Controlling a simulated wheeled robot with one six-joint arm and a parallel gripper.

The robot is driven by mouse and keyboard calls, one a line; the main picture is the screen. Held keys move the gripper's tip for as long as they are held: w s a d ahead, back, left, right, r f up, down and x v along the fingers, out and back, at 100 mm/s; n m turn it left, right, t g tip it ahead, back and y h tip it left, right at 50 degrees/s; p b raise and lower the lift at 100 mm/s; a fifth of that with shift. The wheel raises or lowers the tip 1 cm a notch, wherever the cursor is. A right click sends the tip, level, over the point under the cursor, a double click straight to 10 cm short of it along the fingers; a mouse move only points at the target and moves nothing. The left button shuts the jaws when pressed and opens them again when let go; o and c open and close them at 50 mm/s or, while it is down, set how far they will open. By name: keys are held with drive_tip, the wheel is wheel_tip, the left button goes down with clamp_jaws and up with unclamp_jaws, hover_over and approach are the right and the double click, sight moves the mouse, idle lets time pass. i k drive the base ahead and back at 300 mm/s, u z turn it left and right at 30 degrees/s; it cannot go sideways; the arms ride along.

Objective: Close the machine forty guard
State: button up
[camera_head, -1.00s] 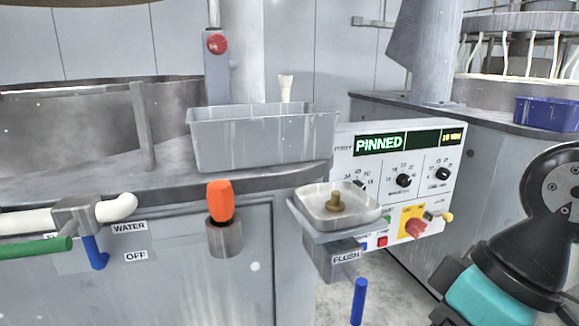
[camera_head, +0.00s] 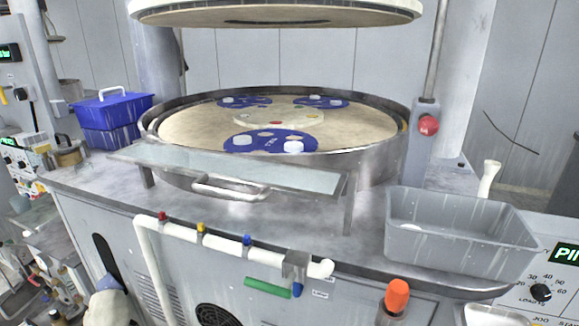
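A clear, glass-like guard panel (camera_head: 300,176) with a metal rim is at the front of the round polishing machine. It lies nearly flat between two short posts, in front of the platen. A curved metal handle (camera_head: 230,187) is on its front edge. Behind it, the platen (camera_head: 190,128) with blue discs is open to view from above. No machine number is readable. My gripper is not in view.
A raised upper plate (camera_head: 280,12) hangs above the platen. A grey tub (camera_head: 460,240) stands at right below a red button (camera_head: 428,125). Blue boxes (camera_head: 108,115) stand at left. Pipes with coloured valves (camera_head: 200,232) and an orange knob (camera_head: 397,295) stick out in front.

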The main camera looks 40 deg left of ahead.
sight(183, 157)
drive_tip(key=z, duration=0.85)
drive_tip(key=k, duration=1.05)
drive_tip(key=u, duration=2.05)
